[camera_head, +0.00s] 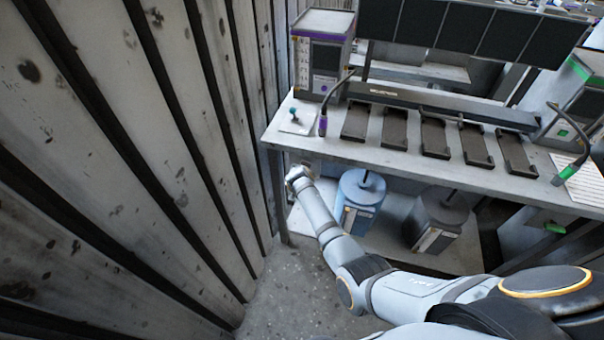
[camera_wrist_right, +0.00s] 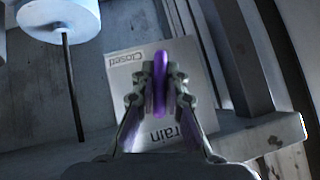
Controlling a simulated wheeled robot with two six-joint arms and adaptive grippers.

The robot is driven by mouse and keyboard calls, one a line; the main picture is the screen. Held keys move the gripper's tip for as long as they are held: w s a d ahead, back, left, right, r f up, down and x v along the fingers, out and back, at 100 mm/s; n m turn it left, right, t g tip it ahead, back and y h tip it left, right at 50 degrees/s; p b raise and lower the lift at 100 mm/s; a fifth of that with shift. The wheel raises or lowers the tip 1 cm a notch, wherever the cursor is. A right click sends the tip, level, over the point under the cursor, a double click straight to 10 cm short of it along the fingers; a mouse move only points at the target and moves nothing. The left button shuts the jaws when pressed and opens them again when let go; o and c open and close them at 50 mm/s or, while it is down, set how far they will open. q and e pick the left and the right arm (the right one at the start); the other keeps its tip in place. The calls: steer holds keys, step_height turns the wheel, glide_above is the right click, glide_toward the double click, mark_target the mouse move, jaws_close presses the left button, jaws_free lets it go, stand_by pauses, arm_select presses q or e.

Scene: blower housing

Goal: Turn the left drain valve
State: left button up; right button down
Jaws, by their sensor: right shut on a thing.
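My right arm reaches in from the lower right of the head view, and its wrist end (camera_head: 298,180) is under the left end of the workbench. There the fingers and the valve are hidden by the arm and bench. In the right wrist view, my right gripper (camera_wrist_right: 160,90) is shut on a purple valve handle (camera_wrist_right: 160,68), which stands upright in the picture between the fingertips. Behind it is a light label plate (camera_wrist_right: 122,70) reading "Closed" and, partly covered, "rain". My left gripper is in neither view.
A blue tank (camera_head: 350,222) and a dark grey tank (camera_head: 425,235) stand on the shelf below the workbench (camera_head: 385,152). A bench leg (camera_head: 276,195) is close left of my wrist, with a plank wall (camera_head: 130,150) beyond. A metal post (camera_wrist_right: 240,60) is right of the plate.

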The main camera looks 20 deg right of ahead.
steer(key=shift+h, duration=0.4)
stand_by(0.3)
steer(key=c, duration=1.4)
jaws_free()
